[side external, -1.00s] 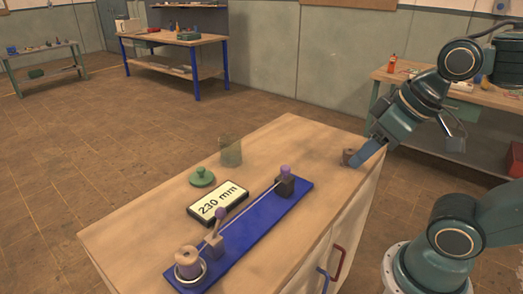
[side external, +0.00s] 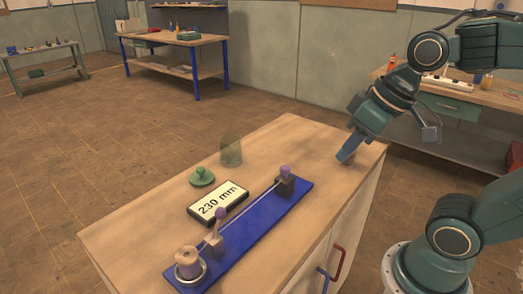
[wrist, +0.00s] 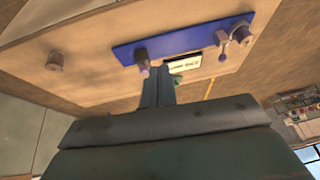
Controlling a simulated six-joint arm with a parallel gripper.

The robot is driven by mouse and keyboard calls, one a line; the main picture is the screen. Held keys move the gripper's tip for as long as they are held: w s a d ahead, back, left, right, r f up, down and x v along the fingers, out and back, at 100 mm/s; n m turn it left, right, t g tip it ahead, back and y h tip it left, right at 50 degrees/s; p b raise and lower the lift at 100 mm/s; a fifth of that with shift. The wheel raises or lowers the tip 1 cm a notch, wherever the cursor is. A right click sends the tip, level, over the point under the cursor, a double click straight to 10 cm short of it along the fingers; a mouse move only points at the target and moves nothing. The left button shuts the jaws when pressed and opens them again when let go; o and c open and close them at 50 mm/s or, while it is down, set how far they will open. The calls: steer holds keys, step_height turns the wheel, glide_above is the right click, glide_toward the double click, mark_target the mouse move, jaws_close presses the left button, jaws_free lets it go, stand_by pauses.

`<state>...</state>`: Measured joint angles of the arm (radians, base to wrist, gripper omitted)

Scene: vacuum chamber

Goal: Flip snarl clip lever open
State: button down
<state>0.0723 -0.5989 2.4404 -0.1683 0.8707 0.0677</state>
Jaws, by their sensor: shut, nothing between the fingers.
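A blue board (side external: 243,236) lies on the wooden bench. A dark block (side external: 286,187) with a purple knob stands at its far end. A small post (side external: 215,244) with a purple-knobbed lever (side external: 219,214) stands near a spool (side external: 187,262) at the other end. A thin strand runs along the board. I cannot tell for sure which part is the snarl clip. My gripper (side external: 343,158) is shut and empty, right of the board and apart from it. In the wrist view, my fingers (wrist: 159,76) appear just below the dark block (wrist: 141,58).
A display reading 230 mm (side external: 218,203), a green lid (side external: 202,177) and a clear greenish jar (side external: 231,152) stand behind the board. A small brown cylinder (wrist: 55,61) stands on the bench, hidden by my gripper in the side view.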

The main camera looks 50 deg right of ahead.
steer(key=w+f+m+g+y, duration=0.1)
steer(key=w+f+y, duration=0.1)
steer(key=w+y, duration=0.2)
steer(key=w+a+f+g+y, duration=0.1)
steer(key=w+f+g+y, duration=0.1)
steer(key=w, duration=0.8)
steer(key=shift+w+a+f+m+g+y, duration=0.15)
steer(key=shift+a+f+m+g+y, duration=0.35)
steer(key=shift+y, duration=0.9)
steer(key=shift+d+f, duration=0.15)
steer(key=shift+d, duration=0.1)
steer(key=shift+a+f, duration=0.1)
glide_toward(217, 225)
steer(key=shift+a+f, duration=0.8)
steer(key=shift+f, duration=0.65)
steer(key=shift+w+a, duration=0.15)
steer(key=shift+w, duration=0.05)
